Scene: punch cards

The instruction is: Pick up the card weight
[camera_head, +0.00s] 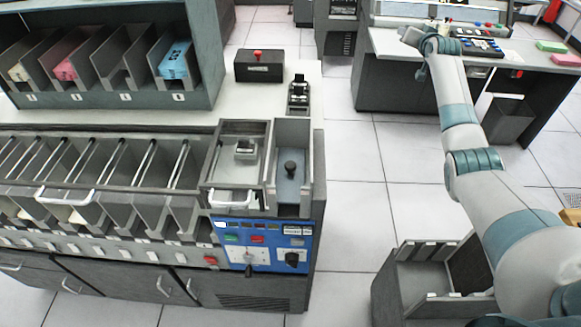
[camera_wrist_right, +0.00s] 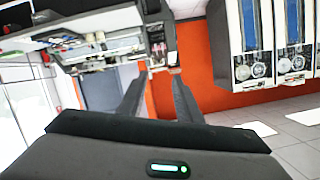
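Two pieces on top of the card machine could be the card weight, and I cannot tell for sure which one is. One is a small grey metal block with a raised top (camera_head: 245,149), in the left open tray. The other is a black round knob (camera_head: 290,168) standing in the narrow grey hopper to its right. My right arm reaches far forward on the right, away from both pieces. My right gripper shows in the wrist view (camera_wrist_right: 158,82) with its two dark fingers apart and nothing between them. My left gripper is not in view.
A sorter with rows of pockets (camera_head: 100,205) fills the left. A rack (camera_head: 110,105) holds pink and blue card stacks. A black box with a red knob (camera_head: 258,66) stands behind the hopper. A desk (camera_head: 400,45) is at the back right. Tiled floor (camera_head: 350,190) lies open between.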

